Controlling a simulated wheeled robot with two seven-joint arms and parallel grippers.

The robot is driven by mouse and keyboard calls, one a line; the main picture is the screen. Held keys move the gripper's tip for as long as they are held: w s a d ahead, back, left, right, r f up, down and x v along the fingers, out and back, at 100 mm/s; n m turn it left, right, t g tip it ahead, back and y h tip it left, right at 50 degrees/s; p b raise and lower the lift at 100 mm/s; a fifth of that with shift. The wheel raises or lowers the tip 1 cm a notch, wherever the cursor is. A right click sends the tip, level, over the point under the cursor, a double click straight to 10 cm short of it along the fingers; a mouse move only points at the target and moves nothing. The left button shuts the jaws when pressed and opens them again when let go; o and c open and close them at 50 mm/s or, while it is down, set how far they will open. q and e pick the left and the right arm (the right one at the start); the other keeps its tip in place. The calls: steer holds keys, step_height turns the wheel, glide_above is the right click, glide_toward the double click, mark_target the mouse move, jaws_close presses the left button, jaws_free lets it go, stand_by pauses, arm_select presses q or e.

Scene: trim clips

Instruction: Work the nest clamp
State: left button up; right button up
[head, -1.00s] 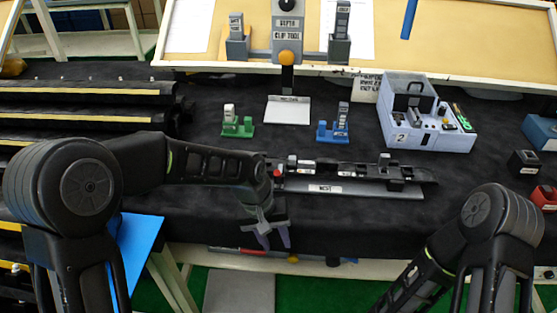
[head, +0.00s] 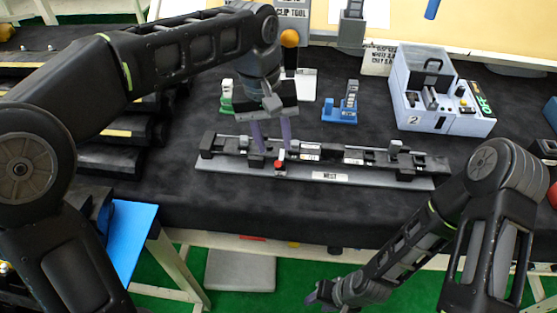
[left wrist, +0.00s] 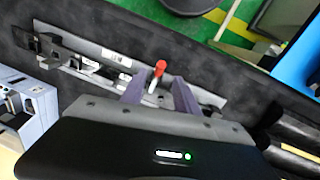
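The nest (head: 330,178) is a long grey base with a black rail, lying along the front of the table. The clamp's red-tipped handle (head: 279,165) stands near the left part of the nest. It also shows in the left wrist view (left wrist: 158,70). My left gripper (head: 272,150) is over the nest, pointing down. Its two purple fingers are spread, with the red tip seen between them in the left wrist view; whether they touch it I cannot tell. My right gripper (head: 325,293) is low, in front of the table's edge, its fingers too small to read.
Behind the nest stand a green holder (head: 227,95), a blue holder (head: 342,108) and a grey-blue box marked 2 (head: 440,115). Black rails with yellow strips (head: 120,133) lie at left. The dark table in front of the nest is clear.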

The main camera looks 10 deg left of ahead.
mark_target(278, 164)
arm_select(q)
steer(key=shift+w+d+f+p, duration=0.1)
steer(key=shift+d+f+p, duration=0.15)
steer(key=shift+f, duration=1.7)
steer(key=shift+d+f+p, duration=0.1)
steer(key=shift+d+f, duration=0.1)
steer(key=shift+f, duration=1.75)
steer(key=shift+c, duration=0.5)
jaws_close()
